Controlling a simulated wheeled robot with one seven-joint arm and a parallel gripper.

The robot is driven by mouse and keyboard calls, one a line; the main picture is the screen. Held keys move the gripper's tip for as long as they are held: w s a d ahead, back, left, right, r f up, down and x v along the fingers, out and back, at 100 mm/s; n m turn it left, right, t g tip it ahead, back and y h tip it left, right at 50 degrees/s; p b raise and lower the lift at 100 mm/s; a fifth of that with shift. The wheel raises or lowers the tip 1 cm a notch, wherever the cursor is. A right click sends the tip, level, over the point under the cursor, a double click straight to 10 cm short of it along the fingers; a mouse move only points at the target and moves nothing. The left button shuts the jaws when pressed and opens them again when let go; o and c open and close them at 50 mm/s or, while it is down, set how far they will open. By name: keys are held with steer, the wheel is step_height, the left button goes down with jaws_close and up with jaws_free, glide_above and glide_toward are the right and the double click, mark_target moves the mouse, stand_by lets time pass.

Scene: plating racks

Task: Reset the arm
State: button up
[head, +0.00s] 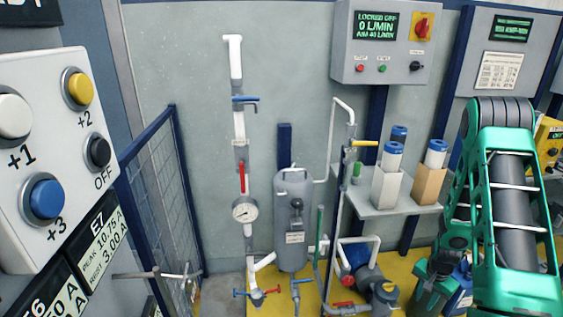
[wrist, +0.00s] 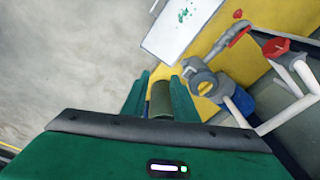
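My arm (head: 510,200), green with dark grey joints, is bent at the right of the head view. Its far end drops low in front of the yellow platform, and its fingertips are not clear there. In the wrist view, the two green fingers of my gripper (wrist: 160,98) stand apart. A short olive-grey cylinder (wrist: 160,103) shows between them. I cannot tell whether the fingers press on it. The wrist view looks down over the grey floor (wrist: 70,60) and the yellow platform (wrist: 232,25).
A pump (head: 370,285) with red-handled valves stands on the yellow platform. Left of it are a grey tank (head: 292,225) and a white pipe with a gauge (head: 245,210). A shelf (head: 385,207) holds blue-capped cartridges near my arm. A mesh fence (head: 165,190) stands left.

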steer(key=s+a+r+n, duration=0.2)
steer(key=s+r, duration=0.2)
steer(key=r, duration=0.9)
steer(key=s+a+r+n, duration=0.15)
steer(key=s+r, duration=0.25)
steer(key=r, duration=0.9)
steer(key=s+a+r, duration=0.3)
steer(key=s+r, duration=0.1)
steer(key=s, duration=0.2)
steer(key=s+a+r+n, duration=0.1)
steer(key=s+a+r, duration=0.2)
steer(key=s, duration=0.3)
steer(key=s+a+r+n+y, duration=0.1)
steer(key=s+a+r, duration=0.2)
steer(key=s+r, duration=0.2)
steer(key=shift+s+a+r+g, duration=0.2)
steer(key=shift+s+g, duration=0.2)
steer(key=shift+s, duration=0.15)
steer(key=shift+w+f, duration=0.3)
steer(key=shift+w, duration=0.35)
